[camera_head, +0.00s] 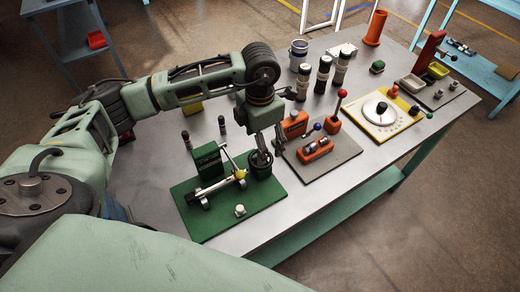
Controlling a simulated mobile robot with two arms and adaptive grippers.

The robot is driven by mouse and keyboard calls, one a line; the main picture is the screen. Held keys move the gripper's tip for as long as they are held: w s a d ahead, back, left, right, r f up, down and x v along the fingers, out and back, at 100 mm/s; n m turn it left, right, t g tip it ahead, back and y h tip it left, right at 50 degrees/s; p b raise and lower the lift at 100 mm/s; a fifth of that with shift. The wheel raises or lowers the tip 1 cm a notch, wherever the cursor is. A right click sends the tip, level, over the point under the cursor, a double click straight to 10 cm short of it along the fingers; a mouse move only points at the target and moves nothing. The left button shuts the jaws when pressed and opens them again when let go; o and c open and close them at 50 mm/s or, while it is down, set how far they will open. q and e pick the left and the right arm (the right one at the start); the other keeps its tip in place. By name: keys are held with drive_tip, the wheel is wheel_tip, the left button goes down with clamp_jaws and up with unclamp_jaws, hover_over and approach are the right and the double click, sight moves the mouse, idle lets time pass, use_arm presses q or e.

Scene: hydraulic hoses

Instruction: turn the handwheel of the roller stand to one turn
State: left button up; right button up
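A green board (222,221) at the front of the table carries a green block (208,164), a thin silver rod assembly (213,189) with a yellow knob, and a short dark green cylinder. I take this to be the roller stand, but I cannot make out a clear handwheel; it may be hidden by my gripper. My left gripper (264,146) points down directly over the dark cylinder (262,166). Its fingers are small and dark here, and I cannot tell whether they touch anything. My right gripper is not in view.
A grey board (327,165) with orange blocks and a red-knobbed lever (338,105) stands close to the right. A yellow plate with a white dial (392,112) lies beyond. Several dark-and-white cylinders (323,75) stand behind. The table's front edge runs close by the green board.

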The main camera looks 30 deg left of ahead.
use_arm(q)
wheel_tip(320, 180, up, 6)
drive_tip(key=shift+r, duration=0.15)
idle(0.6)
